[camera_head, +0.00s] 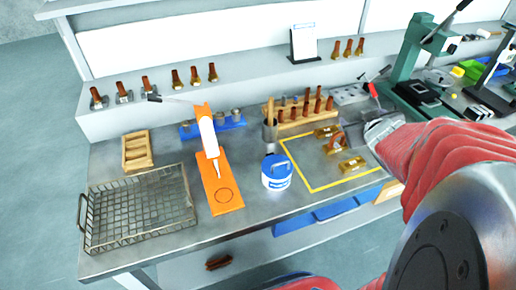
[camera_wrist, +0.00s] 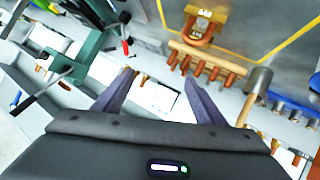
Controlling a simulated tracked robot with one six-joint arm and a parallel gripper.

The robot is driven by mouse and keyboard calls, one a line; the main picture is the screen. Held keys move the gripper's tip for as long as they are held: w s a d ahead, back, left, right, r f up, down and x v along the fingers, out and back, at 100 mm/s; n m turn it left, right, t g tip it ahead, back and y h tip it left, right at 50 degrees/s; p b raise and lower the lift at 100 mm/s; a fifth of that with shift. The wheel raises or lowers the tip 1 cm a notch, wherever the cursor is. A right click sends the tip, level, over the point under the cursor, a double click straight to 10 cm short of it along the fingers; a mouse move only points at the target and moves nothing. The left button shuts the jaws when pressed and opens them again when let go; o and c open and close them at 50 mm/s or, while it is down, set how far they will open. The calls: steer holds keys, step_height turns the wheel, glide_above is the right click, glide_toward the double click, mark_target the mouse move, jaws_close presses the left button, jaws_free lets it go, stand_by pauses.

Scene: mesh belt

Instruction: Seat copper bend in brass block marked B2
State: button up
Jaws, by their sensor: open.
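A copper bend (camera_head: 340,139) stands at the middle brass block (camera_head: 333,150) inside the yellow outline on the bench. The bend also shows in the wrist view (camera_wrist: 197,36), against a brass block (camera_wrist: 205,15); I cannot tell how deep it sits. Other brass blocks lie behind (camera_head: 326,131) and in front (camera_head: 352,165). No block marking is legible, so I cannot tell which is B2. My gripper (camera_head: 374,128) is right of the bend, apart from it. In the wrist view its fingers (camera_wrist: 160,78) are spread with nothing held between them.
A blue and white tub (camera_head: 276,173) stands left of the outline. A green press (camera_head: 415,75) is at the back right. A wire basket (camera_head: 140,208) is far left.

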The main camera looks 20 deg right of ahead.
steer(key=s+a+g+y, duration=0.2)
steer(key=s+a, duration=0.2)
steer(key=a, duration=0.6)
steer(key=s+a+g+y, duration=0.1)
steer(key=s+a, duration=0.3)
steer(key=a, duration=0.6)
steer(key=s+a+g+y, duration=0.2)
steer(key=s+a+y, duration=0.1)
steer(key=a, duration=0.7)
steer(key=shift+s+n+g, duration=0.3)
steer(key=shift+s+n, duration=0.1)
steer(key=shift+s, duration=0.3)
steer(key=shift+r, duration=0.1)
